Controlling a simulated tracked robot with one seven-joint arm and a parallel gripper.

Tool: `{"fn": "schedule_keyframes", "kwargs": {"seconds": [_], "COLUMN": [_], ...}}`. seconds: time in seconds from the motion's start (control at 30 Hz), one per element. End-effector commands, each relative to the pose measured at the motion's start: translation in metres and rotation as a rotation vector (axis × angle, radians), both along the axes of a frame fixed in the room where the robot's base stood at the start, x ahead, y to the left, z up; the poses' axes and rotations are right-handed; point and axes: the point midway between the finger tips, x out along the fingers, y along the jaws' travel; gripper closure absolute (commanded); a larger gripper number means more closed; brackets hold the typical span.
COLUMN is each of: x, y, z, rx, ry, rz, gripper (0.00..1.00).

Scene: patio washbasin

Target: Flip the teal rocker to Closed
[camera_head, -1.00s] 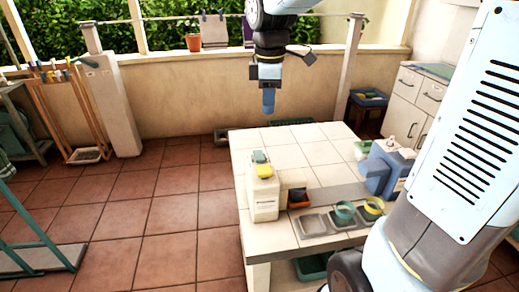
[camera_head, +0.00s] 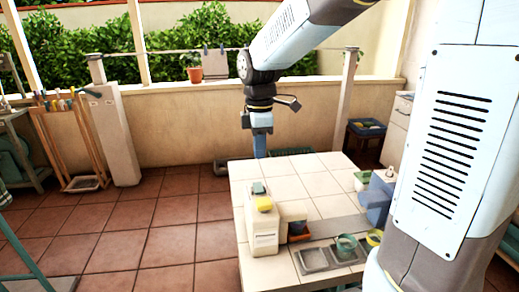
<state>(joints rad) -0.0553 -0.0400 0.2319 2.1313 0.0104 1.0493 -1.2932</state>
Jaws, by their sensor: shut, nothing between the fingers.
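A white box (camera_head: 263,231) stands upright on the tiled table's left side. On its top are a small teal rocker (camera_head: 258,188) and a yellow rocker (camera_head: 264,204) in front of it. The tilt of the teal rocker is too small to read. My gripper (camera_head: 259,153) points straight down with its blue fingers shut and empty. In the picture it is just above and behind the teal rocker, near the table's far left edge, with a visible gap between them.
The table (camera_head: 322,205) is clear behind the box. A wall stands behind.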

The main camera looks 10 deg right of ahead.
Motion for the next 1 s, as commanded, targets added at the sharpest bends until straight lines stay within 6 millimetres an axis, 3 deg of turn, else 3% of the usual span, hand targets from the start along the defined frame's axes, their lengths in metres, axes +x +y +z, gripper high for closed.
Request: {"fn": "schedule_keyframes", "kwargs": {"seconds": [0.53, 0.73, 1.0], "x": [-0.001, 0.000, 0.000], "y": [0.000, 0.000, 0.000], "z": [-0.092, -0.108, -0.111], "rx": [0.000, 0.000, 0.000], "ry": [0.004, 0.001, 0.000], "rz": [0.000, 0.000, 0.000], "gripper": [1.00, 1.00, 1.00]}}
